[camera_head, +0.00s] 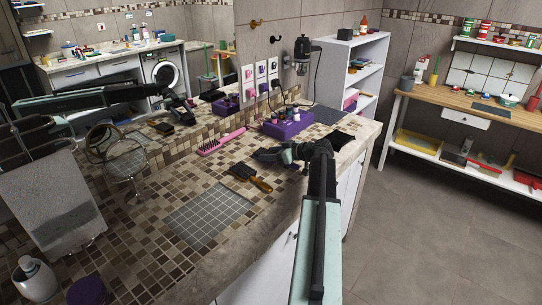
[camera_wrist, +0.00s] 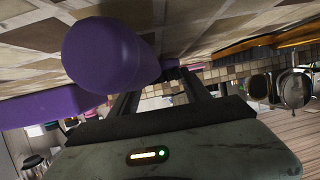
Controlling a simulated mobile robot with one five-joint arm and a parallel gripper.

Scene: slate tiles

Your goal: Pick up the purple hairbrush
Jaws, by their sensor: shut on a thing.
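The purple hairbrush (camera_wrist: 110,55) shows in the wrist view as a smooth, rounded purple shape, large and close to the camera. It tapers toward my fingertips, and the rest of it is hidden. My gripper (camera_wrist: 162,82) is shut on it. In the head view my gripper (camera_head: 268,155) is low over the counter, pointing left, and the purple hairbrush cannot be made out there behind the dark jaws.
A purple box (camera_head: 287,123) with small items stands behind my gripper. A pink hairbrush (camera_head: 221,141) lies at its left, and a dark brush with an orange handle (camera_head: 250,177) lies in front. A grey mat (camera_head: 208,211) and round mirror (camera_head: 126,164) are further left.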

